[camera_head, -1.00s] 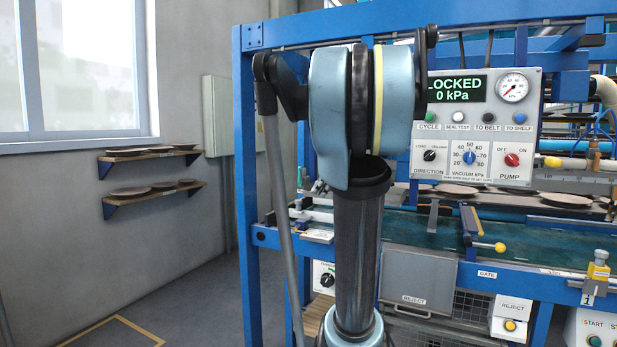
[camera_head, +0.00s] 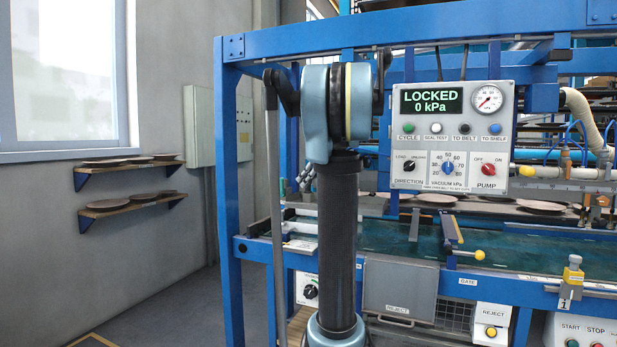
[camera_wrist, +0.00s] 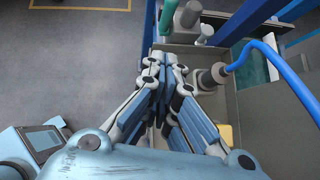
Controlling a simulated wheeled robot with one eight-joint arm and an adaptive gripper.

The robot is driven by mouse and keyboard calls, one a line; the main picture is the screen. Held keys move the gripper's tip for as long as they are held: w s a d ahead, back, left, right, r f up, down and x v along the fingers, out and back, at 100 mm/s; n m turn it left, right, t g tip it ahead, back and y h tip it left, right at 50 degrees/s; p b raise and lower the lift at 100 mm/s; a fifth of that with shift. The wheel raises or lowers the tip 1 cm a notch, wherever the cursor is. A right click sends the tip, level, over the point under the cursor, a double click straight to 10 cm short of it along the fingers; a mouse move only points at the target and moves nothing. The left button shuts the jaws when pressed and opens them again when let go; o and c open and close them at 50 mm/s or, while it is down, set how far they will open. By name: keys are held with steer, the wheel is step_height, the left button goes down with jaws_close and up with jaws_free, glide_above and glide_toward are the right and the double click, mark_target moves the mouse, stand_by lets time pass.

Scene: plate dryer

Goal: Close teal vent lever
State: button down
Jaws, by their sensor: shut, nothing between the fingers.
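A teal bar (camera_wrist: 168,14), which looks like the vent lever, shows at the top edge of the wrist view, just right of centre. Its upper end is cut off by the frame. My gripper (camera_wrist: 154,63) is shut and empty, its fingertips a little below and left of the teal bar in the picture. A gap shows between them in the picture; the true distance is hard to judge. In the head view neither the teal lever nor my gripper can be made out, and my arm covers part of the frame.
A grey round fitting (camera_wrist: 211,78) with a blue hose (camera_wrist: 275,68) stands right of my fingers. The control panel (camera_head: 452,135) reads LOCKED, 0 kPa. Blue frame posts (camera_head: 228,180) and a conveyor (camera_head: 400,238) are close by. Bare floor (camera_wrist: 75,60) lies to the left.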

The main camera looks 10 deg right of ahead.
mark_target(284, 192)
steer(key=w+a+f, duration=0.2)
steer(key=w+a, duration=0.1)
steer(key=shift+w+a+f, duration=0.1)
steer(key=shift+w, duration=0.05)
steer(key=shift+w+a, duration=0.55)
steer(key=shift+w, duration=0.05)
steer(key=shift+a, duration=0.1)
steer(key=shift+d, duration=0.2)
